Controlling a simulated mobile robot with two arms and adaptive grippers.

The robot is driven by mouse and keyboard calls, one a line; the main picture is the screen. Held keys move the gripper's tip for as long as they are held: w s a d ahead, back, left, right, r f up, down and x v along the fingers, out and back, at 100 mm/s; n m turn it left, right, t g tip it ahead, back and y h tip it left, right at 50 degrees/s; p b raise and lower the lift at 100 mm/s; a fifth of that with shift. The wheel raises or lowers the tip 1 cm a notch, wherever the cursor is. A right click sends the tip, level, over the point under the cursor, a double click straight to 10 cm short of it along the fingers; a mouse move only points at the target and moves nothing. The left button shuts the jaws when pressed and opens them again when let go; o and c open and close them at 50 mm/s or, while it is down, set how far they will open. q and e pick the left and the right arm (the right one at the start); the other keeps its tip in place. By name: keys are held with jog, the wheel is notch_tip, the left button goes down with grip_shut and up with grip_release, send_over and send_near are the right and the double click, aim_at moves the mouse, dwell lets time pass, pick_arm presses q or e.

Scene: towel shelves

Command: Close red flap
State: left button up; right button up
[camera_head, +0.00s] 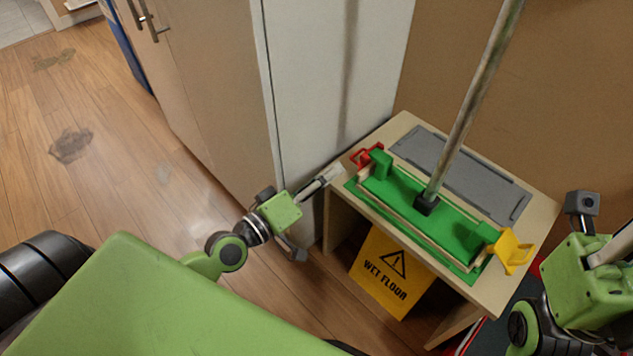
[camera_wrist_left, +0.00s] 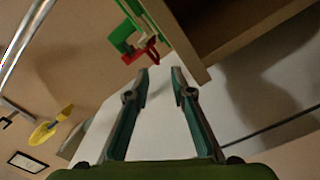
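The red flap (camera_head: 366,156) is a small red frame at the left end of a green holder (camera_head: 410,200) on a small wooden table. It sticks outward from the holder's end. It also shows in the left wrist view (camera_wrist_left: 142,50), beyond the fingertips and beside the green part. My left gripper (camera_head: 330,177) is just to the left of and below the flap, apart from it. Its two fingers are spread and empty in the left wrist view (camera_wrist_left: 161,75). My right gripper (camera_head: 606,248) is at the right edge, with its fingertips cut off.
A yellow flap (camera_head: 513,252) sticks out at the holder's right end. A metal pole (camera_head: 470,105) rises from the holder. A grey panel (camera_head: 460,172) lies behind it on the table (camera_head: 545,215). A yellow wet-floor sign (camera_head: 392,275) stands below. A cabinet (camera_head: 205,80) is close on the left.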

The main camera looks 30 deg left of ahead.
pick_arm(q)
jog(key=shift+v, duration=1.85)
